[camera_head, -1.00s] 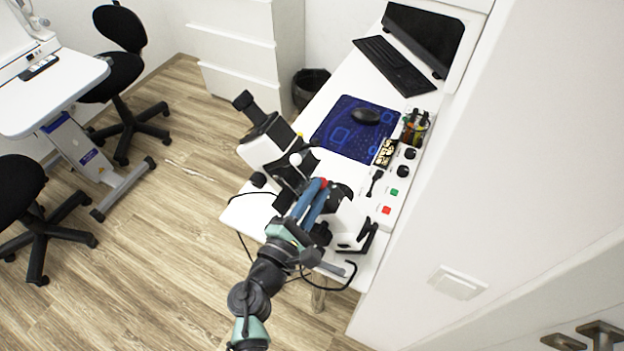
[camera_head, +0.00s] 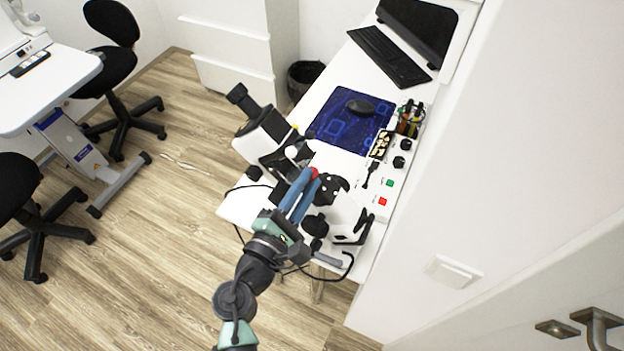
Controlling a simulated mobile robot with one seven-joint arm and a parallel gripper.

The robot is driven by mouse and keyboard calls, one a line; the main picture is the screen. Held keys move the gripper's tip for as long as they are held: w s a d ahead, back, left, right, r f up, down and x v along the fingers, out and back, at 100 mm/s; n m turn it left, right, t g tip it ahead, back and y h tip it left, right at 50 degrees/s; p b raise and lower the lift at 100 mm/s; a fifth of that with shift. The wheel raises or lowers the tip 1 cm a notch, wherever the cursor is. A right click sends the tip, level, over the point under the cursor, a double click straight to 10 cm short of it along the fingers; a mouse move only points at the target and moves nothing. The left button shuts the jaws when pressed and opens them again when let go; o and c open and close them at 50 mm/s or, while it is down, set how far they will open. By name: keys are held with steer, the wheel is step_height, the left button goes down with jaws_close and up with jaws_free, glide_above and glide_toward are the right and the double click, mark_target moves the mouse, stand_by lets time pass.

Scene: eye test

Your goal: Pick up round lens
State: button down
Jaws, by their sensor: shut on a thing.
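My gripper (camera_head: 306,176) has two blue fingers and reaches over the front end of the white desk, beside the microscope. It is shut on a small red, rounded thing (camera_head: 314,173) at the fingertips. This may be the round lens, but it is too small and too covered by the fingers to be sure. A black round part (camera_head: 334,186) with light spots shows just right of the fingertips. The white and black microscope (camera_head: 262,135) stands on the desk, its eyepiece pointing up and left. My arm hides part of its base.
The desk (camera_head: 338,105) holds a blue mouse mat (camera_head: 345,128), a mouse (camera_head: 360,106), a keyboard (camera_head: 389,61) and a control panel (camera_head: 385,190) with a pen holder. A wall stands close on the right. Black cables hang at the desk's front end. Open floor lies left.

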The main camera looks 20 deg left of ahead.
steer(key=s+b, duration=0.3)
steer(key=s, duration=1.2)
steer(key=w+d+r+n+g+y+p, duration=0.1)
steer(key=w+d+r+p, duration=0.25)
steer(key=w+p, duration=0.55)
steer(key=w+d+r+n+y+p, duration=0.1)
steer(key=w+d+r+n+p, duration=0.2)
steer(key=w+p, duration=0.55)
steer(key=a+f+m+b, duration=0.1)
steer(key=a+f+b, duration=0.4)
steer(key=f+b, duration=0.2)
steer(key=shift+w+a+f, duration=0.25)
steer(key=shift+a+f, duration=0.15)
steer(key=shift+f, duration=0.3)
steer(key=shift+a+f+b, duration=0.2)
steer(key=shift+f+b, duration=0.15)
steer(key=shift+b, duration=0.5)
